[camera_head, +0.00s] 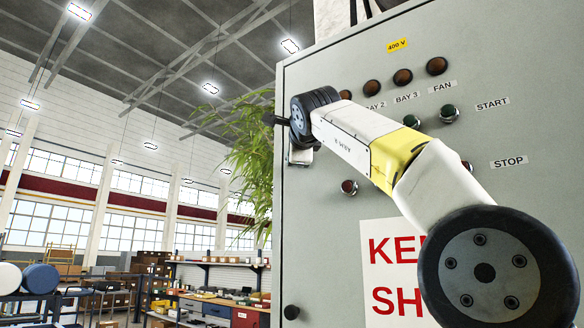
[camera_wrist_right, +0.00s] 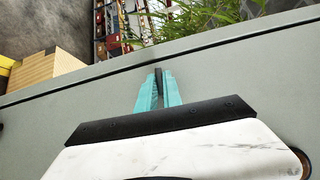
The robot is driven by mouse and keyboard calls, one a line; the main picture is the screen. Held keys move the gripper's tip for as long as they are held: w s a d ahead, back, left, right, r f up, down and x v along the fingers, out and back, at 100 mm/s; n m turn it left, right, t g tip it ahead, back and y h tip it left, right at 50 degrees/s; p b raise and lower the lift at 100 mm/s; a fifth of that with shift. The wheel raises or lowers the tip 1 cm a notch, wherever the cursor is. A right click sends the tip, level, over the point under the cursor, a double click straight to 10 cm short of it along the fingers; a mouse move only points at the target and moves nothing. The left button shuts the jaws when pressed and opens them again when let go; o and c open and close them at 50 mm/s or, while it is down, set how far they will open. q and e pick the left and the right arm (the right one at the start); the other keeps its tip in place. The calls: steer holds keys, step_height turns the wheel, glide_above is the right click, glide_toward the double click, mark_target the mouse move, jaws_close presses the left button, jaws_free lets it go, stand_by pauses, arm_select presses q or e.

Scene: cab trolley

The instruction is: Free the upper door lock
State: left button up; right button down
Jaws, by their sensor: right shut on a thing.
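The grey cabinet door (camera_head: 330,260) fills the right of the head view. My right arm reaches across it, its wrist (camera_head: 318,105) in front of the door's upper left edge. In the right wrist view, the teal fingers of my right gripper (camera_wrist_right: 158,82) are closed on a narrow dark piece (camera_wrist_right: 158,74), apparently the upper lock's handle. The fingers hide most of it, so its turn cannot be read. In the head view my wrist hides the lock; a small pale metal plate (camera_head: 300,156) shows just below. My left gripper is not in view.
A black knob (camera_head: 291,312) sits lower on the door's left edge. Lamps (camera_head: 437,66), buttons (camera_head: 349,187) and a red-lettered sign (camera_head: 385,250) are on the door. A leafy plant (camera_head: 252,150) stands beyond the left edge; shelves and a workbench are farther back.

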steer(key=shift+d+n+g, duration=0.1)
steer(key=shift+n+g, duration=0.2)
stand_by(0.4)
steer(key=c, duration=1.5)
jaws_free()
steer(key=s+d, duration=0.1)
steer(key=s, duration=0.6)
steer(key=shift+s, duration=0.3)
